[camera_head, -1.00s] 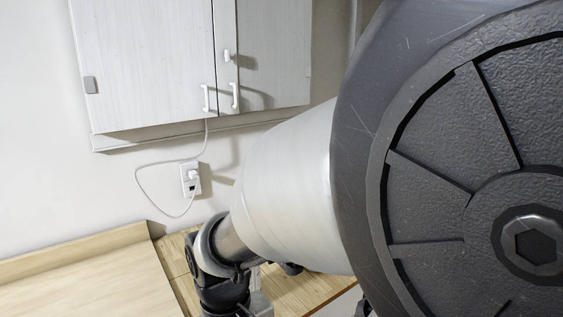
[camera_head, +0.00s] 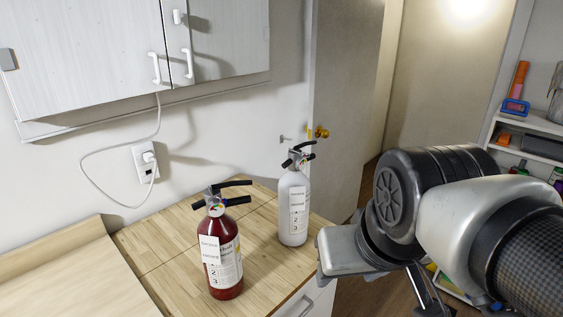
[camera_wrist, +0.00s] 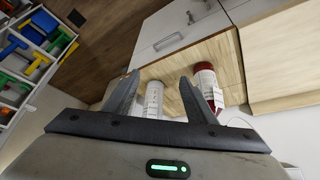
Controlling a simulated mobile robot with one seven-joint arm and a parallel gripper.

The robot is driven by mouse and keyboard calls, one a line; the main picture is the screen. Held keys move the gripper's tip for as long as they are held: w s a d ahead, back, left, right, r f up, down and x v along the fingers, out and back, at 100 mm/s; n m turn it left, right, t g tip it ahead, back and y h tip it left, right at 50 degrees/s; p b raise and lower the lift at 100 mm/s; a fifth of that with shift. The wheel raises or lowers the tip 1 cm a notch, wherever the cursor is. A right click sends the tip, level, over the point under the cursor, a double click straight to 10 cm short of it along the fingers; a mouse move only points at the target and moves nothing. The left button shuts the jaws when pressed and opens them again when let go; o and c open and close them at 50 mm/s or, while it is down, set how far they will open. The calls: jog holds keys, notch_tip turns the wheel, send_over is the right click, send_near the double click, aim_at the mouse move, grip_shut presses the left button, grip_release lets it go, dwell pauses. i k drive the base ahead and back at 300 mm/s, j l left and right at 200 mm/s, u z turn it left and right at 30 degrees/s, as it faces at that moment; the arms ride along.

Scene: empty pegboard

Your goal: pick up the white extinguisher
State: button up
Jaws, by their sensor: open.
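The white extinguisher (camera_head: 293,212) stands upright on the wooden counter, near its right end, with a black handle on top and a printed label. In the wrist view the white extinguisher (camera_wrist: 154,98) shows between my two fingers, beyond them. My gripper (camera_wrist: 159,77) is open, with nothing between its jaws. In the head view my arm is to the right of the white extinguisher, clear of it in the picture, with the gripper partly hidden below the wrist.
A red extinguisher (camera_head: 222,258) stands on the counter (camera_head: 180,243) to the left of the white one. White wall cabinets (camera_head: 95,55) hang above, with an outlet and cable below them. A door (camera_head: 343,100) is behind. Shelves with coloured items (camera_head: 530,125) are at the right.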

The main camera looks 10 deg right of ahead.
aim_at(294, 188)
jog(key=i+l+u, duration=0.15)
jog(key=l+u, duration=0.15)
jog(key=u, duration=0.15)
jog(key=i+l+u, duration=0.1)
jog(key=l+u, duration=0.2)
jog(key=u, duration=0.2)
jog(key=i+l+u, duration=0.15)
jog(key=l, duration=0.4)
jog(key=l+u, duration=0.15)
jog(key=l, duration=0.4)
jog(key=l+u, duration=0.1)
jog(key=l, duration=1.95)
jog(key=l+u, duration=0.1)
jog(key=u, duration=0.3)
jog(key=i+l+u, duration=0.1)
jog(key=u, duration=0.3)
jog(key=l+u, duration=0.15)
jog(key=u, duration=0.25)
